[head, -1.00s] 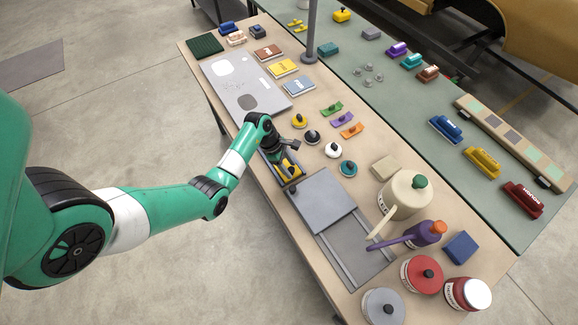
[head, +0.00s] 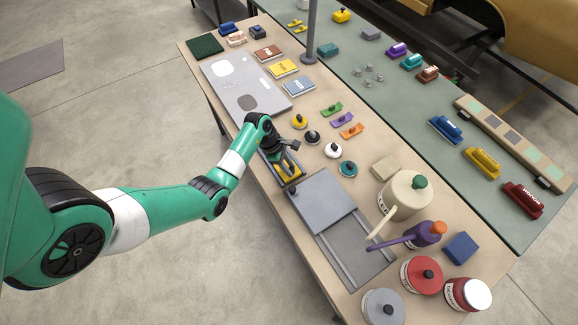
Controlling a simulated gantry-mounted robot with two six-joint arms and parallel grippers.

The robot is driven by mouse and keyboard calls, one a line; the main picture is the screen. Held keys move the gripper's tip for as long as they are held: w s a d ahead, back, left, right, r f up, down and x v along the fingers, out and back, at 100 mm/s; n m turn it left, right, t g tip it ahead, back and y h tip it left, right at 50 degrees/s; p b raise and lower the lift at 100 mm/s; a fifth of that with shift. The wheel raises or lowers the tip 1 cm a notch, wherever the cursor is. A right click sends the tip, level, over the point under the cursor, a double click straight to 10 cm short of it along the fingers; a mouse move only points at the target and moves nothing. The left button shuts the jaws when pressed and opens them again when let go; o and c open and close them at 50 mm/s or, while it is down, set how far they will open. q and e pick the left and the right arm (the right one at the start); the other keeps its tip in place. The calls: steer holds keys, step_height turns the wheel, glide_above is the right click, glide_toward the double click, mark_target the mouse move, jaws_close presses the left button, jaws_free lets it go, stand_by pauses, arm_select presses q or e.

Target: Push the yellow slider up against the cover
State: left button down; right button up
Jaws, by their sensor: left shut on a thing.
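The yellow slider (head: 291,174) sits in a grey track (head: 266,165) near the table's left edge, partly hidden by my gripper. My left gripper (head: 288,163) is down at the slider and shut on it. The grey cover (head: 322,204) is a flat square plate lying over the track, just below and right of the slider. A dark knob (head: 292,189) is at the cover's near upper corner. I cannot tell whether the slider touches the cover. My right gripper is not in view.
The open track end (head: 358,250) lies beyond the cover. Round knobs, including a white one (head: 333,150) and a teal one (head: 348,168), stand beside the track. A grey panel (head: 240,92) lies behind.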

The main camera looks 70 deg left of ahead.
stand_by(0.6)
arm_select(q)
steer(key=shift+s+a, duration=0.25)
steer(key=shift+a, duration=1.05)
steer(key=c, duration=0.6)
jaws_free()
steer(key=p+v, duration=0.3)
steer(key=v, duration=0.8)
steer(key=shift+s+a+r, duration=0.1)
steer(key=shift+s+r, duration=0.05)
steer(key=shift+r, duration=0.15)
